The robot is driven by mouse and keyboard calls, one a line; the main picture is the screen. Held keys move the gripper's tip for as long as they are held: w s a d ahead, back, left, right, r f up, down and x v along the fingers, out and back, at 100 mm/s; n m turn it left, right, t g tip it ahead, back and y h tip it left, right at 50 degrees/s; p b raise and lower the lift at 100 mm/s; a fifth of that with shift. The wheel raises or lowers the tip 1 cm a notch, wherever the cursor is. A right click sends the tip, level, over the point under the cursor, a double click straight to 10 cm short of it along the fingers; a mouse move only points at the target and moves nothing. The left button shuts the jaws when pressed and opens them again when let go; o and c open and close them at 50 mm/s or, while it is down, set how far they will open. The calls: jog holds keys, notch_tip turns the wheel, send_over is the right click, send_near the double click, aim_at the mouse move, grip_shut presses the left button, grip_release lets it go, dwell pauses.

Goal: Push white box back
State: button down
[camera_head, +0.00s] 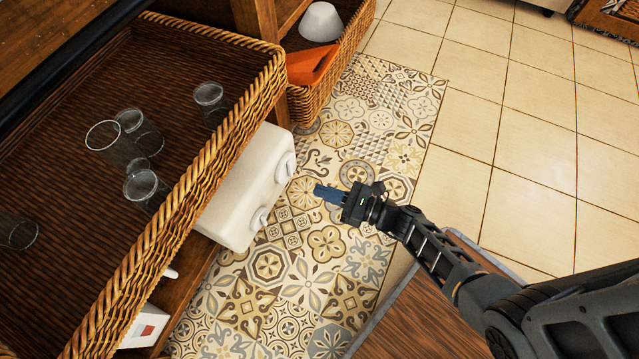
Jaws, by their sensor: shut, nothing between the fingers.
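The white box (238,198) sticks out from under the wicker tray at the shelf's front edge. It has rounded edges and two round white knobs on its front face. Its back part is hidden beneath the tray. My gripper (318,191) is shut and empty. It is in front of the box, to its right in the picture, with its blue fingertips pointing left toward the front face between the two knobs. A gap shows between the fingertips and the box.
The wicker tray (186,203) above the box holds several clear glasses (145,188). A second basket (312,101) holds an orange object (312,66) and a white bowl (320,22). A small white-and-red box (144,328) sits lower left. The patterned floor (325,245) before the shelf is clear.

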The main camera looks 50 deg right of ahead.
aim_at(270, 173)
jog(key=b+x, duration=0.2)
jog(key=x, duration=0.9)
jog(key=shift+w+a+f+b, duration=0.1)
jog(key=shift+w+a+b, duration=0.05)
jog(key=shift+w+b, duration=0.2)
